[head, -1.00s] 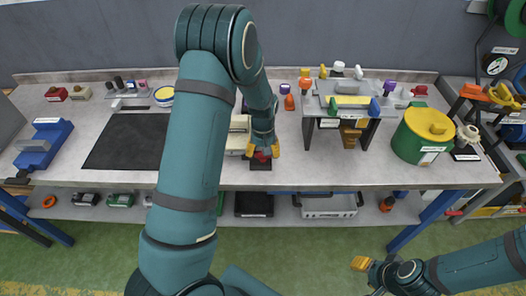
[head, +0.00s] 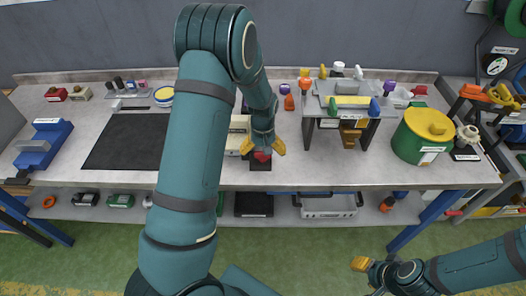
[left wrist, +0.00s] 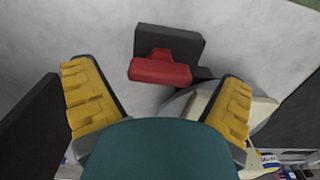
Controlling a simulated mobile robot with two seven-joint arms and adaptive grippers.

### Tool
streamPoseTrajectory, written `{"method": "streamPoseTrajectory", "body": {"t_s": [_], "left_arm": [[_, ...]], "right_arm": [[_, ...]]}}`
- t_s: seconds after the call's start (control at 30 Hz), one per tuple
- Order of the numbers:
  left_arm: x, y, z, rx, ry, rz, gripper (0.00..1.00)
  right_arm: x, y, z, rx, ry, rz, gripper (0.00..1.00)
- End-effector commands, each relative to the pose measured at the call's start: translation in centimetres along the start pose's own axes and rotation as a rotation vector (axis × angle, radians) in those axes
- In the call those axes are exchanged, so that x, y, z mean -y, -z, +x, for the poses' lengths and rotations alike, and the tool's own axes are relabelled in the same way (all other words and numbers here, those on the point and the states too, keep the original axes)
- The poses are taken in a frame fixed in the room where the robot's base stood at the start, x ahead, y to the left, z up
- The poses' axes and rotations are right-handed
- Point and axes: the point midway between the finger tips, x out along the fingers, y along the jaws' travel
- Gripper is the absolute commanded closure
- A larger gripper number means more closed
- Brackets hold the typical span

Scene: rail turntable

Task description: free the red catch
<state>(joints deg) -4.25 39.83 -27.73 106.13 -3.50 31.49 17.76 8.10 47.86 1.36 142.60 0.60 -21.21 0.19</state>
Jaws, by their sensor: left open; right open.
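The red catch (head: 262,156) sits on a small dark base (head: 259,167) near the front edge of the bench. In the left wrist view the red catch (left wrist: 160,69) shows as a red bar with a short stem, in front of the dark plate (left wrist: 185,45). My left gripper (head: 263,147) is open, with its yellow fingers spread to either side of the catch; in the left wrist view (left wrist: 158,105) neither finger touches it. My right gripper (head: 365,266) is at the lower right, in front of the bench and away from the catch, open.
A cream block (head: 238,133) stands close left of my left gripper, partly behind my arm. A grey raised stand (head: 350,110) is to the right, then a green drum (head: 420,140) with a yellow lid. A black mat (head: 122,142) lies left. Bare bench lies in front of the stand.

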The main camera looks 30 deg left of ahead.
Motion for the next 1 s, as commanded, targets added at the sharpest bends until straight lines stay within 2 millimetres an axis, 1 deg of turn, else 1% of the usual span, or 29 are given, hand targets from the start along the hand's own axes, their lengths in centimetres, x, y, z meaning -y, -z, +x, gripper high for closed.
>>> {"method": "streamPoseTrajectory", "body": {"t_s": [0.17,0.4,0.5,0.6,0.7,0.8,1.0], "left_arm": [[-0.1,0.1,-2.3,-0.004,-0.003,-0.001,0.04],[-0.1,0.1,-7.2,-0.006,-0.004,0.0,0.04],[-0.1,0.1,-9.0,-0.005,-0.003,0.0,0.04],[-0.1,0.1,-10.4,-0.004,-0.002,0.001,0.04],[-0.1,0.1,-11.3,-0.003,-0.002,0.0,0.04],[0.0,0.0,-11.7,-0.002,-0.001,0.0,0.04],[0.0,0.0,-11.8,-0.001,0.0,0.0,0.04]], "right_arm": [[0.0,0.0,0.0,0.0,0.0,0.0,0.53],[0.0,0.0,0.0,0.0,0.0,0.0,0.53],[0.0,0.0,0.0,0.0,0.0,0.0,0.53],[0.0,0.0,0.0,0.0,0.0,0.0,0.53],[0.0,0.0,0.0,0.0,0.0,0.0,0.53],[0.0,0.0,0.0,0.0,0.0,0.0,0.53],[0.0,0.0,0.0,0.0,0.0,0.0,0.53]]}}
